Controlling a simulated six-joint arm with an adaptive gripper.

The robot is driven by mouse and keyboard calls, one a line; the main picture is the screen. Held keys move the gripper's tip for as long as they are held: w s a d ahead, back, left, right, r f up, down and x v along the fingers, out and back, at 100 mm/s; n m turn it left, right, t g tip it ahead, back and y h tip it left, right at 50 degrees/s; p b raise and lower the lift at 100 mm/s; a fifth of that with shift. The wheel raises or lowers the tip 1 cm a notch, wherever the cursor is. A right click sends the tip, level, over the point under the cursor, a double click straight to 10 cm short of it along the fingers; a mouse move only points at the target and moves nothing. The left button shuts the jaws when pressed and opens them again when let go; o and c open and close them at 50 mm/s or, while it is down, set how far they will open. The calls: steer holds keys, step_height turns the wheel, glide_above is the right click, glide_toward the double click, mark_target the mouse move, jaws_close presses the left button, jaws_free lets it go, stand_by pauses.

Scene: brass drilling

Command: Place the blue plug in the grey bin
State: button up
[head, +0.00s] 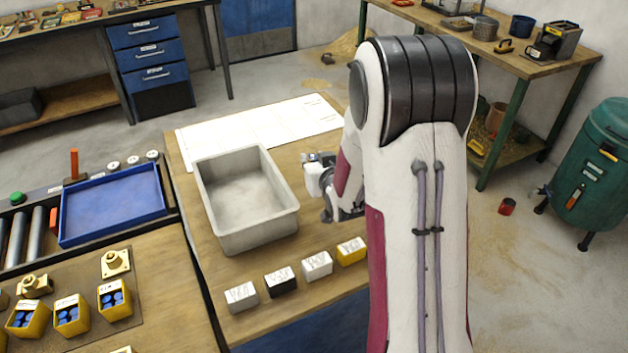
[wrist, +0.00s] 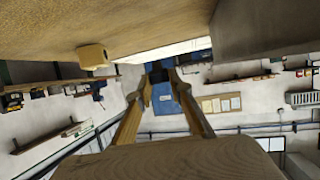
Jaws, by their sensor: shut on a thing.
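The grey bin (head: 205,195) stands on the wooden table, open and empty as far as I see. My gripper (head: 318,180) is just right of the bin, outside its wall, low over the table. In the wrist view, the gripper (wrist: 161,76) has its two fingers closing in on a small dark blue piece (wrist: 159,74), which seems to be the blue plug. Its outline is hard to tell from the blue background. The bin's wall (wrist: 268,28) shows at the upper right of the upside-down wrist view. My arm hides part of the gripper in the head view.
Labelled blocks, one yellow (head: 351,251), line the table's front. A white sheet (head: 262,122) lies behind the bin. Left are a blue tray (head: 112,205) and yellow cups (head: 114,299) with blue round pieces. The bin's inside is clear.

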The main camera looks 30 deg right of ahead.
steer(key=shift+f, duration=1.2)
steer(key=shift+f, duration=0.1)
steer(key=shift+f, duration=2)
steer(key=o, duration=0.9)
steer(key=shift+f, duration=0.1)
